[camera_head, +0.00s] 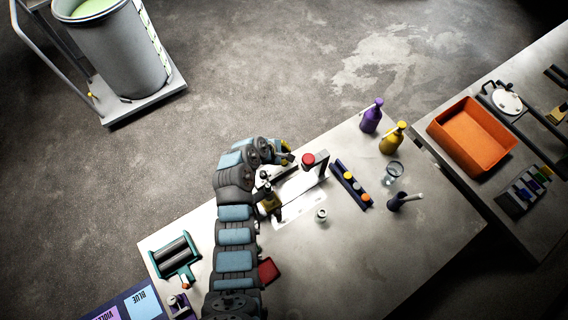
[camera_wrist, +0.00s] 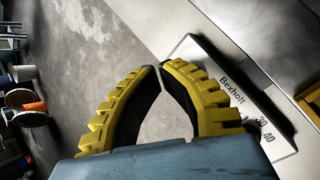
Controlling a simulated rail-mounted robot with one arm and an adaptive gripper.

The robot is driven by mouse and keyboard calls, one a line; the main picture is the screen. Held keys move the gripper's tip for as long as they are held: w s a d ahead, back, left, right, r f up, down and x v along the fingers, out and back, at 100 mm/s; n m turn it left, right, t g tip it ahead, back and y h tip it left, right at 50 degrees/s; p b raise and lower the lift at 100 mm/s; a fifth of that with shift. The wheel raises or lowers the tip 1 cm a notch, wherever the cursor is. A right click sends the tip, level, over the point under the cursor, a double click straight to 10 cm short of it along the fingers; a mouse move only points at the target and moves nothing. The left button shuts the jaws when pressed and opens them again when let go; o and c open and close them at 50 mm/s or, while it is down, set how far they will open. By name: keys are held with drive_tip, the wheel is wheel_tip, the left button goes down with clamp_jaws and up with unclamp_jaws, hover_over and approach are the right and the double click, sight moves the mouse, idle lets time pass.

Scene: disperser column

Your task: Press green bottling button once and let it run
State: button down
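My gripper (camera_head: 287,150) is above the far edge of the table, left of the red-topped stand (camera_head: 308,160). In the wrist view my gripper (camera_wrist: 160,66) shows two yellow ribbed fingers with their tips together and nothing visible between them. Just right of the fingers there is a white plate (camera_wrist: 225,85) marked "Bexholt" with numbers. I cannot make out a green bottling button in either view. My arm hides part of the bench equipment, including much of an amber item (camera_head: 270,203).
Purple (camera_head: 371,116) and yellow bottles (camera_head: 393,138), a glass (camera_head: 394,170) and a dark rack (camera_head: 350,185) stand to the right. A small jar (camera_head: 321,215) is nearby. An orange tray (camera_head: 472,136) is on the right bench. The table's front right is clear.

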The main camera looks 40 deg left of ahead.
drive_tip(key=shift+f, duration=0.55)
drive_tip(key=shift+f, duration=0.15)
idle(1.0)
drive_tip(key=shift+f, duration=0.3)
drive_tip(key=shift+f, duration=0.5)
idle(0.8)
idle(0.4)
drive_tip(key=shift+r+p, duration=0.95)
drive_tip(key=shift+p, duration=0.2)
wheel_tip(320, 180, up, 5)
drive_tip(key=p, duration=0.5)
